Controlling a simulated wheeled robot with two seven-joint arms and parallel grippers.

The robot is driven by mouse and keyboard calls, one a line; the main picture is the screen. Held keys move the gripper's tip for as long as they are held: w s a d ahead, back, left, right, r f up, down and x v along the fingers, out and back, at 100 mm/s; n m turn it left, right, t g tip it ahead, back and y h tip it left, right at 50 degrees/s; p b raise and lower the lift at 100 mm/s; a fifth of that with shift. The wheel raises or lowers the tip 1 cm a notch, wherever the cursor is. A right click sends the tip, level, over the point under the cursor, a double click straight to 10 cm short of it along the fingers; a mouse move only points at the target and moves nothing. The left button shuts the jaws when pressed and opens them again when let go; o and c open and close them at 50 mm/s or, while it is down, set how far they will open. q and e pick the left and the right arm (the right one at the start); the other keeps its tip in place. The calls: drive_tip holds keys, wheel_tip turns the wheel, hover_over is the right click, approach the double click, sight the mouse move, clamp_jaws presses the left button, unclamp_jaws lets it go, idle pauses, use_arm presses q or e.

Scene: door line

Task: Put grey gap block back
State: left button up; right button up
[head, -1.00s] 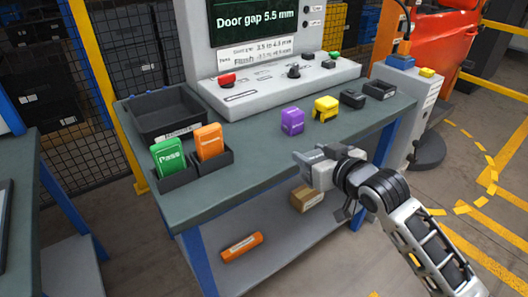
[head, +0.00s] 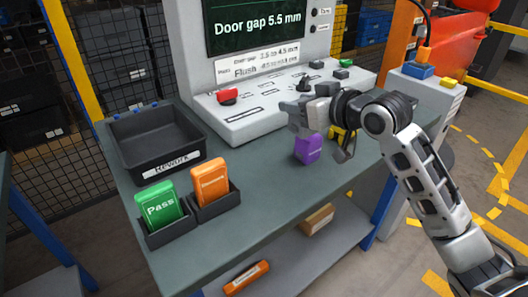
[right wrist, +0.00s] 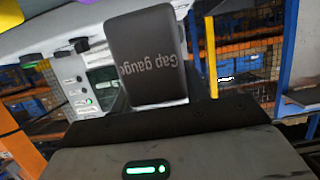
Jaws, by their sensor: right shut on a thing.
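The grey gap block (right wrist: 148,62), dark grey and lettered "Gap gauge", is between the fingers of my right gripper in the right wrist view. In the head view my right gripper (head: 303,112) is shut on it, above the bench just behind the purple block (head: 308,149) and close to the front of the console (head: 245,118). The block is hard to tell from the grey gripper in the head view. The yellow block (head: 338,137) is partly hidden by my right gripper. My left gripper is not in view.
A Rework tray (head: 150,140) stands at the bench's back left. Holders in front carry a green Pass tag (head: 160,204) and an orange tag (head: 210,183). The console screen (head: 262,22) reads "Door gap 5.5 mm". The bench (head: 265,205) is clear at front centre.

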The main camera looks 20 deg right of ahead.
drive_tip(key=a+f, duration=0.2)
drive_tip(key=f, duration=0.1)
drive_tip(key=a+f, duration=0.3)
drive_tip(key=a+f+b, duration=0.1)
drive_tip(key=a+f, duration=0.2)
drive_tip(key=shift+s+f, duration=0.35)
drive_tip(key=shift+s, duration=0.05)
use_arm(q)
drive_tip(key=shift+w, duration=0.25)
use_arm(e)
drive_tip(key=shift+f, duration=0.3)
drive_tip(key=shift+f, duration=0.1)
drive_tip(key=o, duration=1.2)
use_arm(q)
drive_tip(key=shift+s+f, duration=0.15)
